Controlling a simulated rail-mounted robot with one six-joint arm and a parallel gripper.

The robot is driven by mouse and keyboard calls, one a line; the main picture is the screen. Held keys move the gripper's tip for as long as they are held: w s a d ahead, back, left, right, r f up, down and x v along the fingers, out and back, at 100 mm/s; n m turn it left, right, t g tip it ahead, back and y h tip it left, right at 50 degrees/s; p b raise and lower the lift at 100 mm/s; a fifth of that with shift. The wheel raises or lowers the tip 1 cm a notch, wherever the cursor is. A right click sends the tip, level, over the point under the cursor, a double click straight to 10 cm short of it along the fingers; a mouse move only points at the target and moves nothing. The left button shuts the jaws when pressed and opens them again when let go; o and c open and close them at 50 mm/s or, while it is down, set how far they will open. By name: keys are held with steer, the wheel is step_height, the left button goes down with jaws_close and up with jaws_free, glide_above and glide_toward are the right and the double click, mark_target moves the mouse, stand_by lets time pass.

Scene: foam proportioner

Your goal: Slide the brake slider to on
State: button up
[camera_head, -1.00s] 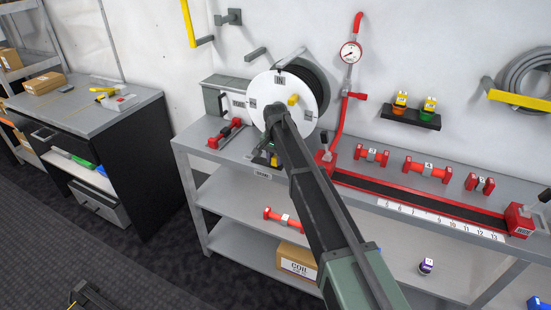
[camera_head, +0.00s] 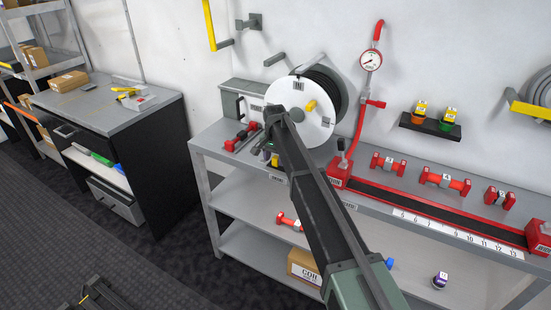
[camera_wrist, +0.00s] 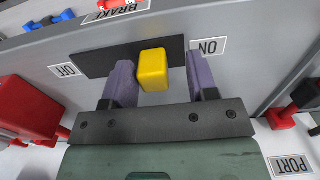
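In the wrist view, the yellow slider knob (camera_wrist: 153,69) stands out from a dark slot plate (camera_wrist: 105,59). The OFF label (camera_wrist: 63,70) is at the plate's left end and the ON label (camera_wrist: 208,47) at its right end. The knob is between the two, nearer ON. My gripper (camera_wrist: 161,80) has its purple fingers apart, one on each side of the knob. The left finger is close beside it; I cannot tell if they touch. A gap shows at the right finger. In the head view my arm hides most of the gripper.
The BRAKE label (camera_wrist: 116,11) is above the plate in the wrist view. A red block (camera_wrist: 30,105) is at the left and a PORT label (camera_wrist: 290,165) at lower right. In the head view, a white reel (camera_head: 300,108) stands on the bench (camera_head: 225,155) close to my arm.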

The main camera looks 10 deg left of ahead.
mark_target(275, 156)
step_height(275, 156, up, 11)
steer(key=p, duration=1)
steer(key=shift+p, duration=0.4)
steer(key=shift+f, duration=0.1)
